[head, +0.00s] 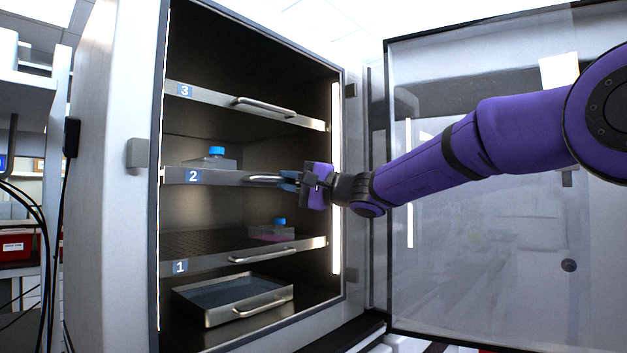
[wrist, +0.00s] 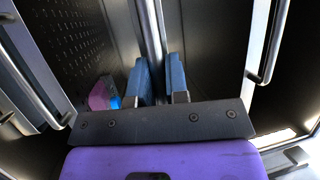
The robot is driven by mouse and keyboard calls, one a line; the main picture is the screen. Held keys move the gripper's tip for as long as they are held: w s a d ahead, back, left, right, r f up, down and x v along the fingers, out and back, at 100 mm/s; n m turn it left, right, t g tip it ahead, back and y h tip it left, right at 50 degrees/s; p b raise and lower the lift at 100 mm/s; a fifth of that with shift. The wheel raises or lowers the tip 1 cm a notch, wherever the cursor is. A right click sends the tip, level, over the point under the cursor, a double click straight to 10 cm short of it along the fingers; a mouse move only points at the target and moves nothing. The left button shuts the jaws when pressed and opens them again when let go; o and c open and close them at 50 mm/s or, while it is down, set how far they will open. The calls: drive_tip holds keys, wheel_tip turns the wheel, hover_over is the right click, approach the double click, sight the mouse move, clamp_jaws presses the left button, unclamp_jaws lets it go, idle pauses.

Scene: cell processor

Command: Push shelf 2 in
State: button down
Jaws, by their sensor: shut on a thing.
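Shelf 2 (head: 225,177) is the middle metal shelf in the open cabinet, marked with a blue "2" label. Its front edge looks close to in line with the shelves above and below. A clear flask with a blue cap (head: 216,153) stands on it. My gripper (head: 288,180) is at the bar handle (head: 262,179) of shelf 2, its blue fingers shut on it. In the wrist view, the fingers (wrist: 160,80) stand on either side of the handle bar (wrist: 154,40). The gripper hides the right end of the shelf front.
Shelf 3 (head: 210,97) is above and shelf 1 (head: 205,261) below, with a pink-liquid flask (head: 272,233) on shelf 1. A metal tray (head: 225,310) sits at the cabinet bottom. The clear door (head: 480,250) stands open at right, behind my arm.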

drive_tip(key=w+a, duration=0.1)
drive_tip(key=a, duration=0.1)
drive_tip(key=w+a, duration=0.2)
drive_tip(key=shift+w+a+f, duration=0.1)
drive_tip(key=shift+w, duration=0.05)
drive_tip(key=c, duration=1.1)
unclamp_jaws()
drive_tip(key=shift+w+a, duration=0.1)
drive_tip(key=shift+c, duration=0.2)
drive_tip(key=v, duration=1)
drive_tip(key=shift+d, duration=0.4)
